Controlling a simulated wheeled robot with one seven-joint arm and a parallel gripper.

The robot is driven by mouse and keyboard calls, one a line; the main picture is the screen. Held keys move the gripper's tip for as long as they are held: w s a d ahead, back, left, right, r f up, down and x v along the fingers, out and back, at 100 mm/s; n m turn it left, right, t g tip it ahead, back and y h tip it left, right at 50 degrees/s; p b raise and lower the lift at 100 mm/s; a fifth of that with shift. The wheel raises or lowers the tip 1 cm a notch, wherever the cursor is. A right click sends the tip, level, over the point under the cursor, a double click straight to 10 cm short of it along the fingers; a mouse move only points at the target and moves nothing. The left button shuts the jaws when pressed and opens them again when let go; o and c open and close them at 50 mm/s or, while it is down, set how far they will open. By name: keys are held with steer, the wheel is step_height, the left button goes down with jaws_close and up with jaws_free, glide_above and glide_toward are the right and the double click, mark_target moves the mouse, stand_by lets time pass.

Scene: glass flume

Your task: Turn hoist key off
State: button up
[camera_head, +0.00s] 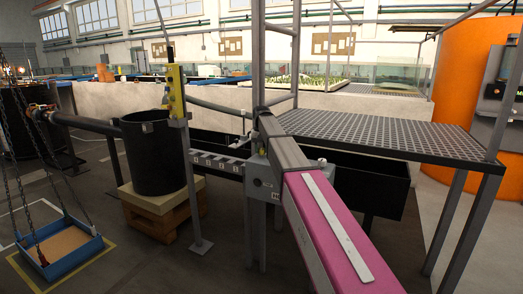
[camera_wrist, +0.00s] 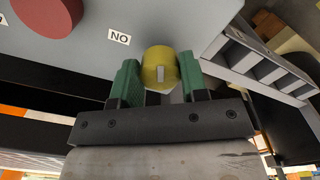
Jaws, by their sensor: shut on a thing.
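The hoist key appears in the wrist view as a round yellow knob (camera_wrist: 158,56) with a small grey bar on its face. It sits on a grey panel (camera_wrist: 200,18). My gripper (camera_wrist: 159,72) has its two green fingers on either side of the yellow knob, shut on it. A small white label (camera_wrist: 119,37) beside the knob reads "NO" in this view, possibly "ON" upside down. In the head view a grey box (camera_head: 262,183) stands near the middle and seems to be the same panel's housing. I cannot make out the knob or my gripper there.
A round red button (camera_wrist: 47,12) is near the knob. A slotted grey rail (camera_head: 215,163) joins the box. A black bucket (camera_head: 152,155) stands on a wooden pallet, a blue tray (camera_head: 62,252) hangs on chains at left, and a grated platform (camera_head: 375,135) is at right.

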mark_target(261, 149)
steer(key=shift+m, duration=2.2)
steer(key=o, duration=0.9)
steer(key=shift+r, duration=0.1)
step_height(261, 149, up, 10)
steer(key=shift+f, duration=0.15)
steer(key=shift+r, duration=0.5)
steer(key=shift+s, duration=0.1)
